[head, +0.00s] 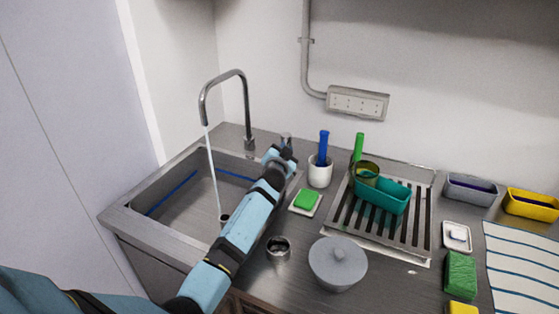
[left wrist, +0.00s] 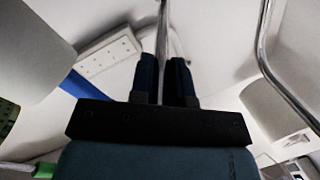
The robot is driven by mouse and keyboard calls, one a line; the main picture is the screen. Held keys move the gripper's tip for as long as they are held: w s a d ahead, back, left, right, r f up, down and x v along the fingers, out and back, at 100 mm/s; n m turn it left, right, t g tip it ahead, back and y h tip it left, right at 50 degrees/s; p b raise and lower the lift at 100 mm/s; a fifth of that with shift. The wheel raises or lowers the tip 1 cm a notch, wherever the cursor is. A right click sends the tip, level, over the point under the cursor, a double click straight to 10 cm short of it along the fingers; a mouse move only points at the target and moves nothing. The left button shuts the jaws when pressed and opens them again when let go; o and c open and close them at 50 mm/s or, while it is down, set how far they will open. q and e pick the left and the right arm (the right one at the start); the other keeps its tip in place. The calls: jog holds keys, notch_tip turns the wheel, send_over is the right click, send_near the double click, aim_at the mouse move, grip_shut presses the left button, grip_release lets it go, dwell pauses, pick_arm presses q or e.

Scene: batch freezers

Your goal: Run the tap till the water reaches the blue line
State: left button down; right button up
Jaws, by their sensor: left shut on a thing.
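The curved metal tap (head: 238,75) stands at the back of the steel sink (head: 125,219). A thin stream of water (head: 212,165) runs from its spout into the sink. The blue line (head: 172,192) runs along the inner walls of the sink. The water's surface is hard to make out, and my arm hides part of the basin. My left gripper (head: 284,144) is at the tap handle (head: 286,137), right of the spout. In the left wrist view, its fingers (left wrist: 163,75) are shut on a thin metal lever (left wrist: 163,35). My right gripper is not in view.
Right of the sink are a white cup (head: 319,175) with a blue-handled brush, a green sponge (head: 306,199) on a dish, a metal cup (head: 278,250) and a lidded grey pot (head: 338,264). A drying rack (head: 420,235) holds a teal tub (head: 382,195).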

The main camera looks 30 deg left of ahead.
pick_arm(q)
jog(key=shift+d, duration=0.1)
dwell(0.3)
jog(key=c, duration=1.1)
grip_release()
jog(key=v, duration=1.3)
jog(key=shift+s+d, duration=0.3)
jog(key=shift+c, duration=0.4)
